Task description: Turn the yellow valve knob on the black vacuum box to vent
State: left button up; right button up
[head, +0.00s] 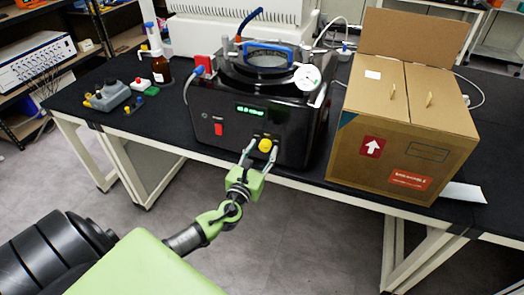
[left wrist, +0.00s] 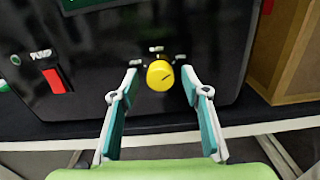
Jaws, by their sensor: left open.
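The black vacuum box (head: 290,105) stands on the black bench top in the head view. Its yellow valve knob (head: 265,145) is low on the front face, right of the red switch. My left gripper (head: 259,148) is open in front of the knob. In the left wrist view its fingertips (left wrist: 160,80) stand on either side of the knob, with gaps on both sides. My right gripper is not in view.
A cardboard box (head: 400,130) stands close to the right of the vacuum box. A red rocker switch (left wrist: 55,80) is left of the knob. A brown bottle (head: 161,70) and grey tool block (head: 108,96) are on the left. The bench edge runs just below the vacuum box.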

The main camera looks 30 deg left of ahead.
pick_arm(q)
jog(key=c, duration=1.1)
